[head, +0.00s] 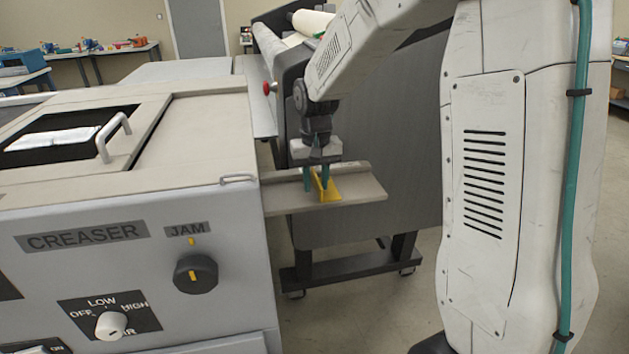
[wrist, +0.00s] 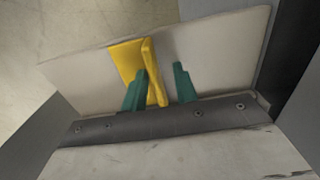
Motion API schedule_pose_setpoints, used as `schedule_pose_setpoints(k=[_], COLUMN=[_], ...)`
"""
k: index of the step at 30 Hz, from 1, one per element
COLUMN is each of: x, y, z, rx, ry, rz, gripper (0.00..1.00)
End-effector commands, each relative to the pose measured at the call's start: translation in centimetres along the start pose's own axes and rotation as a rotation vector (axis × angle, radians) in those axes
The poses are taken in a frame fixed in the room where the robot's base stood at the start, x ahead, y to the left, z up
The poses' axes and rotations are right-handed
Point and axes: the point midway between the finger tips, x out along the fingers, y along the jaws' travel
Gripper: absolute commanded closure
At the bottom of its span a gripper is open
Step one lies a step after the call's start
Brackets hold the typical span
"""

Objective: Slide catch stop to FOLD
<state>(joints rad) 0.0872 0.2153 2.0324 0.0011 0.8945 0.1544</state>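The catch stop is a yellow angled piece (head: 329,188) on the flat catch tray (head: 358,189), which sticks out from the right side of the creaser (head: 130,238). In the wrist view the stop (wrist: 153,72) has an upright wall and a flat foot reaching left. My gripper (head: 316,184) points down over the tray with its green fingers apart. In the wrist view the fingers straddle the upright wall: one is close against its left side, the other stands to its right with a visible gap. Contact is unclear. No FOLD marking is legible.
The creaser's lid handle (head: 115,136), JAM knob (head: 195,273) and LOW/OFF/HIGH knob (head: 111,325) are at left. A dark grey machine (head: 390,130) with a red button (head: 267,88) stands close behind the tray.

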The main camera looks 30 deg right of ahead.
Motion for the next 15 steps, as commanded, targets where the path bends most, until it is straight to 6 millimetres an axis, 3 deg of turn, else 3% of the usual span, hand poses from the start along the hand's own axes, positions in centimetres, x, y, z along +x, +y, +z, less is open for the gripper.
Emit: schedule_pose_setpoints(k=[5,15], x=[-1.7,-7.0], y=[0.0,-0.2], z=[-0.1,0.0], rx=[-0.001,-0.003], ry=[0.005,0.003], rz=[0.000,-0.001], gripper=[0.71,0.71])
